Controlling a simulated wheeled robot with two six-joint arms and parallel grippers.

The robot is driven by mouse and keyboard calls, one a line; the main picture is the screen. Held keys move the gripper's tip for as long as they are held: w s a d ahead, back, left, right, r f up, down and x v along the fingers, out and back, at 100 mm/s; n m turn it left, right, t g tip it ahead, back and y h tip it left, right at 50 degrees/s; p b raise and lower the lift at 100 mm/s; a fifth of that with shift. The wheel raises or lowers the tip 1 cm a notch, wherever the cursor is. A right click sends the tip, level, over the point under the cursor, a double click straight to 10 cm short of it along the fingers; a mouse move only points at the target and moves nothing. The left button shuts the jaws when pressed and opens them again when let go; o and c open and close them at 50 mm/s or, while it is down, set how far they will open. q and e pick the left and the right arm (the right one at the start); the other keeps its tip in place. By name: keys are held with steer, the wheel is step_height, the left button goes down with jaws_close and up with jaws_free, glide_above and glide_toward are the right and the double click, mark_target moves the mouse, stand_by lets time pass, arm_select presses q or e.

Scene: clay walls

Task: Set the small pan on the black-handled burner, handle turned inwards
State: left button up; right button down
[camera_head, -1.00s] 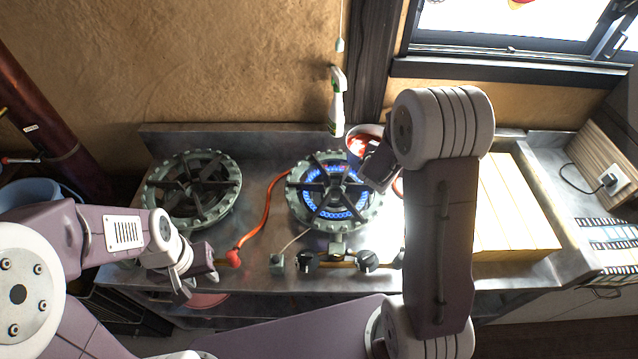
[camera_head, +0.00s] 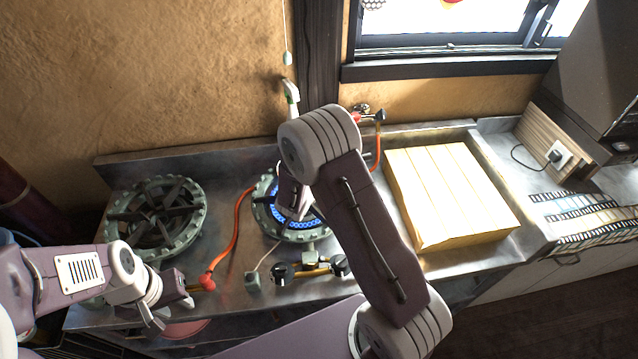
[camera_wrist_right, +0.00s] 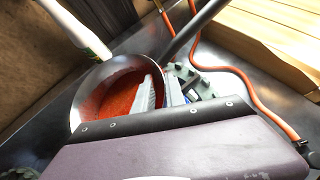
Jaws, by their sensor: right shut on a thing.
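The small pan, with red contents, shows in the right wrist view (camera_wrist_right: 98,82); its grey handle runs up and right there. In the head view my right arm hides it. My right gripper (camera_wrist_right: 160,93) is shut on the pan's near rim, one finger inside the wall. In the head view this gripper (camera_head: 296,207) is over the lit burner (camera_head: 262,213), which has blue flames and black knobs (camera_head: 282,271) in front. Whether the pan touches the burner cannot be told. My left gripper (camera_head: 170,308) is open and empty at the counter's front edge, before the unlit left burner (camera_head: 155,215).
A spray bottle (camera_head: 291,92) stands behind the lit burner, close to the pan in the wrist view (camera_wrist_right: 75,28). An orange hose (camera_head: 238,230) runs between the burners. A wooden board (camera_head: 450,190) covers the counter to the right. A wall is behind.

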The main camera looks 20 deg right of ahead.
steer(key=shift+w+a+f, duration=0.1)
steer(key=shift+a+f, duration=0.05)
steer(key=shift+a, duration=0.15)
steer(key=shift+f, duration=2)
steer(key=c, duration=1.4)
jaws_free()
steer(key=shift+f, duration=0.1)
